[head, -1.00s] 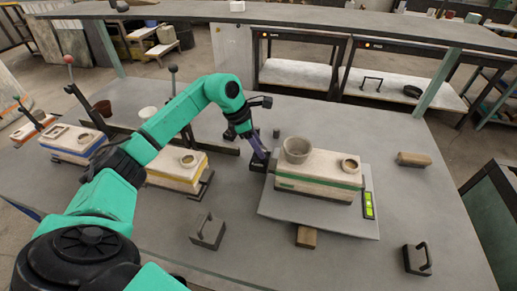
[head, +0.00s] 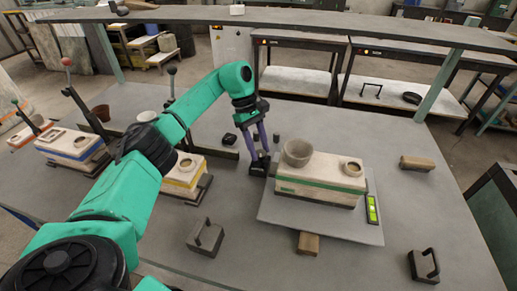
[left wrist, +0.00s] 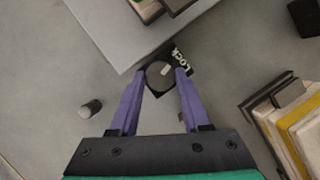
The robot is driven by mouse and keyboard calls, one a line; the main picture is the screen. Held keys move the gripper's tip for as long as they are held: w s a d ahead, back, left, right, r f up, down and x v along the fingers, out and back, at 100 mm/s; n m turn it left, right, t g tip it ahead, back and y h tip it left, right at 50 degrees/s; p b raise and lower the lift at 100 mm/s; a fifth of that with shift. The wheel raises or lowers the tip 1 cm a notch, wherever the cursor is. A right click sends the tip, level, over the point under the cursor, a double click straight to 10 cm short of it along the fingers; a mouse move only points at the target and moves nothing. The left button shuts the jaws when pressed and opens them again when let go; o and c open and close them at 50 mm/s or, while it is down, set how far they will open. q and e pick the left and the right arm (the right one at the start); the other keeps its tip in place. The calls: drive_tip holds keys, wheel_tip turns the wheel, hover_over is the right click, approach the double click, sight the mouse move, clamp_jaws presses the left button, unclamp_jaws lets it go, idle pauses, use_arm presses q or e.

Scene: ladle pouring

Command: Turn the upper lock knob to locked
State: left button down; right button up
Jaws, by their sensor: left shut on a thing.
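The lock knob (left wrist: 156,80) is a round dark knob with a pale mark on its top, next to a black plate lettered "Lock" (left wrist: 181,58) in white. Its black base (head: 257,169) stands at the left edge of the grey plate (head: 318,222) that bears the green-striped mould. My left gripper (head: 261,151) points down onto it. In the left wrist view its purple fingers (left wrist: 160,73) are shut on the knob, one at each side. The head view does not show the knob's mark. My right gripper is in neither current view.
The green-striped mould (head: 320,184) with a grey cup (head: 298,152) stands right of the knob. A green level (head: 372,209) lies at the plate's right edge. Handled weights (head: 205,237) (head: 424,265) stand in front. A small dark cylinder (head: 276,137) stands behind the knob.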

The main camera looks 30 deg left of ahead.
use_arm(q)
drive_tip(key=shift+w+r+m+g, duration=0.15)
drive_tip(key=shift+m+g, duration=0.25)
drive_tip(key=shift+m, duration=0.9)
drive_tip(key=shift+c, duration=1.9)
unclamp_jaws()
drive_tip(key=v, duration=0.7)
drive_tip(key=shift+r, duration=0.2)
drive_tip(key=shift+d+f, duration=0.1)
